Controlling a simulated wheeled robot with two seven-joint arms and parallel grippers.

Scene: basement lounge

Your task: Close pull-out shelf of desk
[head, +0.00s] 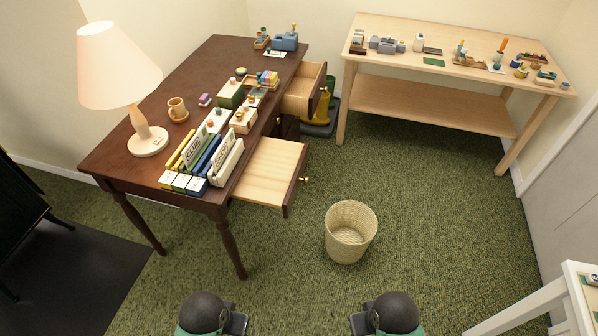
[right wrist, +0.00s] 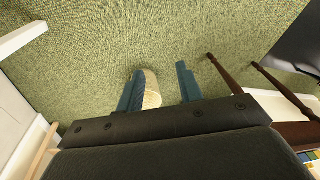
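The dark brown desk (head: 150,105) stands at the left in the head view. Its pull-out shelf (head: 268,172), a flat pale wood board with a dark front edge and a brass knob (head: 305,180), sticks out from the desk's right side, near its front end. The shelf is bare. My right gripper (right wrist: 160,68) shows in the right wrist view, its two teal fingers apart and nothing held, above the carpet and well away from the shelf. My left gripper is not in view; only parts of my arms show at the bottom of the head view.
An open drawer (head: 300,92) sticks out farther back on the desk. A woven basket (head: 350,232) stands on the carpet right of the shelf; it also shows in the right wrist view (right wrist: 152,90). A lamp (head: 118,70) and several small items stand on the desk. A pale workbench (head: 430,105) is behind.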

